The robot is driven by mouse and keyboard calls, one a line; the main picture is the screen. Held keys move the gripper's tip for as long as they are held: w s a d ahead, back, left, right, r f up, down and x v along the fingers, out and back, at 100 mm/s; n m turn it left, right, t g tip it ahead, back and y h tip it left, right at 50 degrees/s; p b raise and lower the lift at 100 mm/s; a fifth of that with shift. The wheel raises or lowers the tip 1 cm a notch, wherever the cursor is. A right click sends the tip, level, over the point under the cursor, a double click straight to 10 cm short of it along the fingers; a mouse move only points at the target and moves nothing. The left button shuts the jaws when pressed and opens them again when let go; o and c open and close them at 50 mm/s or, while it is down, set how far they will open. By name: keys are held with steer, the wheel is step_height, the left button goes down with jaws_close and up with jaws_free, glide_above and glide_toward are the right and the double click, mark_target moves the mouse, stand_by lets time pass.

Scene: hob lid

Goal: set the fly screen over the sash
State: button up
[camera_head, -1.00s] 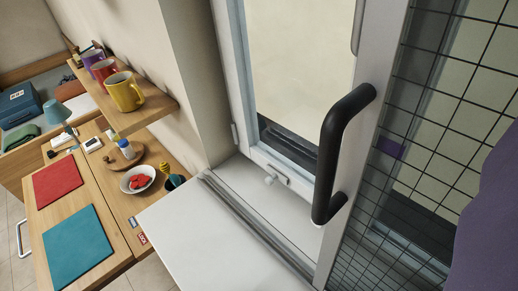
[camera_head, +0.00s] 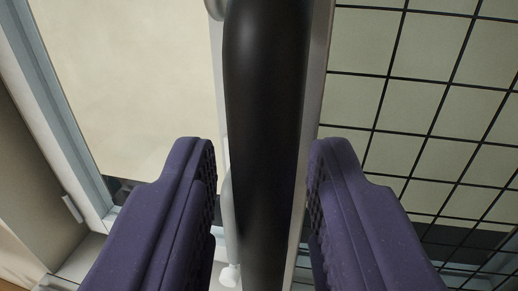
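The fly screen is a dark mesh grid (camera_head: 440,105) in a light frame (camera_head: 318,75), at the right of the view. Its thick black handle (camera_head: 265,110) runs top to bottom through the middle, close to the camera. My gripper (camera_head: 262,165) has two purple ribbed fingers, one on each side of the handle. The fingers are open, with a gap showing between each finger and the handle. The sash with its pale pane (camera_head: 130,75) is at the left, behind the handle. The lower part of the sash is hidden by my left finger.
A light window frame post (camera_head: 55,110) stands at the far left, beside a beige wall (camera_head: 30,190). A small white knob (camera_head: 230,275) shows low down beside the handle. A dark strip lies behind the lower mesh.

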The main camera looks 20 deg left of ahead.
jaws_close()
